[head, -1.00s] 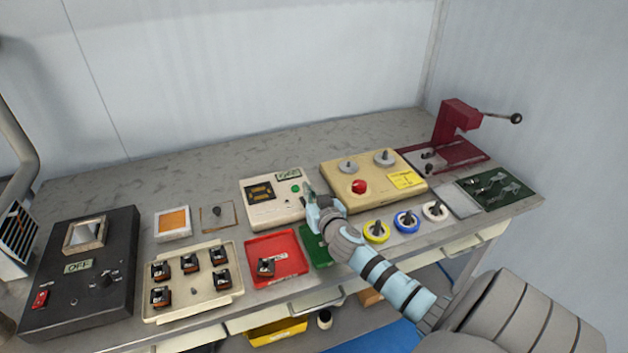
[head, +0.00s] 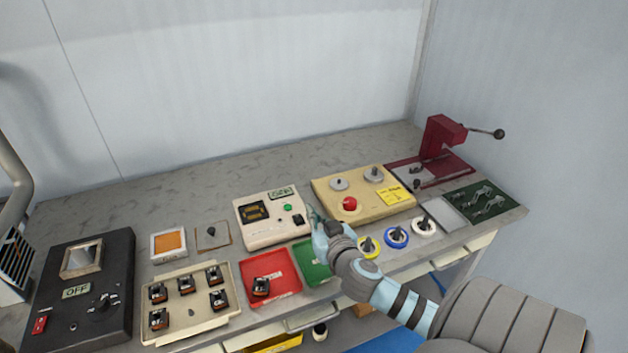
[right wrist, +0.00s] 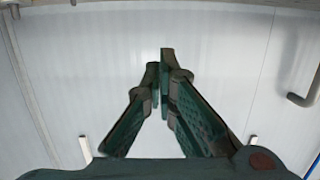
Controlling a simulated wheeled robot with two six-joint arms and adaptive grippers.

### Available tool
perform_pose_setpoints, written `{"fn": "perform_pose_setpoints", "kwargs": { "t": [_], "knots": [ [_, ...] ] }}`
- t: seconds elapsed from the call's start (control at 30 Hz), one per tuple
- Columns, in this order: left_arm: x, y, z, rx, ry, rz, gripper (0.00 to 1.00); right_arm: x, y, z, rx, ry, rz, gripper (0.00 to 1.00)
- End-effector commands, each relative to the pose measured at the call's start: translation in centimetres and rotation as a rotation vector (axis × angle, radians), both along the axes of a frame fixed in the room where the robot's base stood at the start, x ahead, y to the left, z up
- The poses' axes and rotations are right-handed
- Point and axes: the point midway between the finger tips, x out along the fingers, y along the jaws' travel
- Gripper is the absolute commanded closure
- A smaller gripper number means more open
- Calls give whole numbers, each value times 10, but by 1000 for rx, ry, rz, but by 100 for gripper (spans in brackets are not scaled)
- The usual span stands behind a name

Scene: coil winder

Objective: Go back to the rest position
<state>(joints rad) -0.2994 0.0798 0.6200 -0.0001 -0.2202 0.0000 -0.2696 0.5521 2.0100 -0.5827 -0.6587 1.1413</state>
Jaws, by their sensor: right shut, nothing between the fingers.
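My right gripper (head: 314,214) is above the bench near the right front corner of the white tester box, over the back of the green tray. In the right wrist view its fingers (right wrist: 160,75) come together at the tips with nothing between them, in front of a pale wall. My right arm reaches in from the lower right. My left gripper is not in view.
The white tester (head: 272,232) and green tray (head: 312,268) are close to the gripper. A beige winder box (head: 330,205), several tape rolls, a red tray (head: 285,290), a cream tray of coils (head: 190,325), a black box (head: 112,268) and a dark red press (head: 440,138) crowd the bench.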

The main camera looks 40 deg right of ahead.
Motion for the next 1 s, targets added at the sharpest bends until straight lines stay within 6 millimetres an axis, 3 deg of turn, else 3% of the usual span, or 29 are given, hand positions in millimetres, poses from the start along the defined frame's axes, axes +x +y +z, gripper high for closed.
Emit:
{"fn": "perform_pose_setpoints", "kwargs": {
  "t": [0.37,0.47,0.53,0.7,0.9,0.97,1.0],
  "knots": [
    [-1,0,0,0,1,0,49,-5,2,-6,1,27,-13,100],
    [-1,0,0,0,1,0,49,-32,13,-33,10,162,-56,100],
    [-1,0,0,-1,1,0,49,-61,28,-59,19,312,-71,100],
    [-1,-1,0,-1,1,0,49,-134,79,-108,43,678,12,100],
    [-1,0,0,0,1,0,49,-209,142,-130,71,993,239,100],
    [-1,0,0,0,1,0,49,-231,161,-130,79,1067,328,100],
    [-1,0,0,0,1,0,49,-232,163,-143,79,1094,346,100]
  ]
}}
